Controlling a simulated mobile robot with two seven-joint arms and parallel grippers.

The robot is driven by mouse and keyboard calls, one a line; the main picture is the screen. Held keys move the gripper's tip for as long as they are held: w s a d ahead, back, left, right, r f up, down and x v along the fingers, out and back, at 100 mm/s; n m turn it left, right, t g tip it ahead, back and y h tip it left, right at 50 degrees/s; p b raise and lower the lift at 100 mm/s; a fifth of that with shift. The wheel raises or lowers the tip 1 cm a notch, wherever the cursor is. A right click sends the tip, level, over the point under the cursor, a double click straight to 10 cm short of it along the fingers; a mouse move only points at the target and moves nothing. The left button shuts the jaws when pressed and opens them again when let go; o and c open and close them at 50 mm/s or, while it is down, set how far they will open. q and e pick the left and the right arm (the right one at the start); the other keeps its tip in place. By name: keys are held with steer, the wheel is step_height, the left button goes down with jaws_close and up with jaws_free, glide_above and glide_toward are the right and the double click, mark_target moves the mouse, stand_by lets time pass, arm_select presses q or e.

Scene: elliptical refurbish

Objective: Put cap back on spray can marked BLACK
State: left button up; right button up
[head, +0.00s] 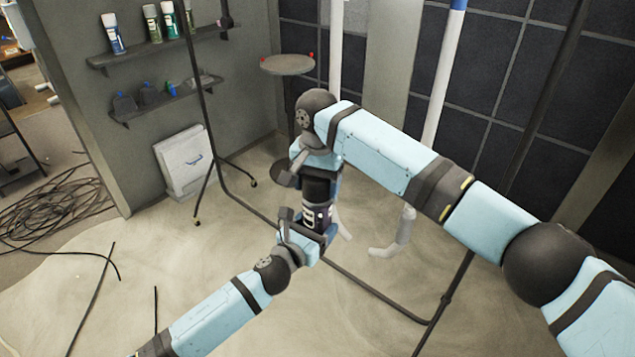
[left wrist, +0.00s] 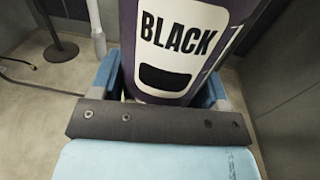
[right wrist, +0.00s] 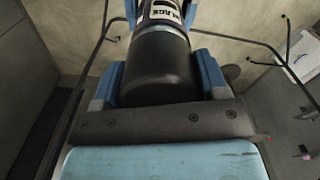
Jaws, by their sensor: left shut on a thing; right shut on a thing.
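The spray can marked BLACK (head: 314,216) is held upright in mid-air, with a dark body and a white label. The label reads BLACK in the left wrist view (left wrist: 178,38). My left gripper (head: 309,232) is shut on the can's lower body. The black cap (head: 318,187) is at the can's top. My right gripper (head: 317,172) is shut on the cap from above. In the right wrist view the cap (right wrist: 160,66) sits between the blue fingers, in line with the can (right wrist: 162,15). I cannot tell whether the cap is fully seated.
Wall shelves (head: 150,58) at the upper left hold several other spray cans (head: 113,34) and bottles. A small round table (head: 287,65) stands behind. A thin dark metal frame (head: 345,272) runs around my arms. Cables (head: 55,205) lie on the floor at left.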

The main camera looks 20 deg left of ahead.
steer(key=shift+f, duration=0.35)
stand_by(0.3)
steer(key=o, duration=0.9)
steer(key=shift+o, duration=0.4)
steer(key=shift+r, duration=0.1)
steer(key=shift+r, duration=3.35)
steer(key=shift+s+a, duration=0.1)
